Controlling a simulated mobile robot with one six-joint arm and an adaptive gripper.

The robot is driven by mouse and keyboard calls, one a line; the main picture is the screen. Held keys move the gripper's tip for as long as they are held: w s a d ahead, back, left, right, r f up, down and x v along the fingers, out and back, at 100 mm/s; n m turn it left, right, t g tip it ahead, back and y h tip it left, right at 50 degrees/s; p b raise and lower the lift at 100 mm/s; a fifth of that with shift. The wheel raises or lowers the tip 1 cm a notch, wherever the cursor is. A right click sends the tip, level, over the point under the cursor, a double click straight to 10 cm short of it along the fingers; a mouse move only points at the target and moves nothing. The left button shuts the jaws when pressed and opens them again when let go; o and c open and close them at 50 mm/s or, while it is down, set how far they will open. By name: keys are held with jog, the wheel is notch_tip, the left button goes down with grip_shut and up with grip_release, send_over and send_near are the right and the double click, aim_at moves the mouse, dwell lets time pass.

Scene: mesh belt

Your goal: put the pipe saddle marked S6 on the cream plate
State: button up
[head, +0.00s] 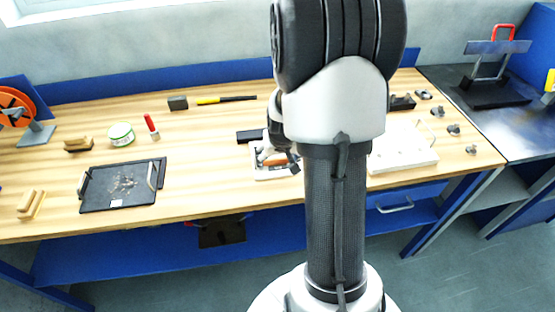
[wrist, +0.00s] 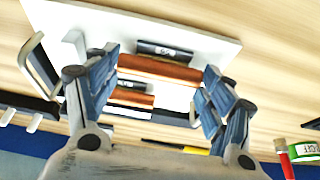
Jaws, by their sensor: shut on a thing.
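In the wrist view my gripper (wrist: 160,76) is shut on a pipe saddle (wrist: 160,68), copper-brown with a dark labelled strip. The label looks like S6 but is small and turned. The cream plate (wrist: 205,38), pale with upright handles, lies under it; whether the saddle touches it I cannot tell. A second copper-brown and dark labelled piece (wrist: 133,98) shows between my fingers, on the plate. In the head view the plate (head: 262,176) is at the table's middle, partly hidden by my arm, with a brown saddle over it.
A black tray (head: 95,202) with handles stands at left. A green-and-white tape roll (head: 121,135) and a red marker (head: 151,126) are behind it. A white board (head: 410,160) with pegs is at right. Bare wood lies between the black tray and the plate.

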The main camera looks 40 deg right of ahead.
jog(key=shift+r, duration=0.15)
jog(key=shift+f, duration=0.25)
jog(key=o, duration=0.9)
jog(key=shift+r, duration=0.15)
